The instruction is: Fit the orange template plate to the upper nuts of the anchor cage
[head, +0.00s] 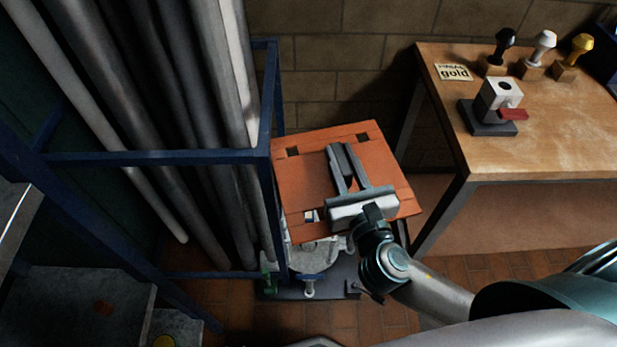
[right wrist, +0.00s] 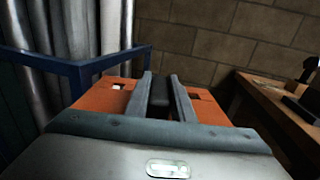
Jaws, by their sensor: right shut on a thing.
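The orange template plate (head: 304,180) is a flat square with small square holes near its corners. My right gripper (head: 344,163) is over its middle, shut on the plate's dark raised handle; the right wrist view shows the fingers (right wrist: 163,90) on either side of that handle. The anchor cage (head: 316,256) stands below the plate, mostly hidden by it. Its pale ring and some lower posts show past the plate's near edge. Something white and blue shows through the near-left hole. I cannot tell whether the plate touches the upper nuts. My left gripper is out of view.
A blue rack (head: 160,158) with tall grey pipes (head: 205,100) stands close against the plate's left side. A brick wall is behind.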

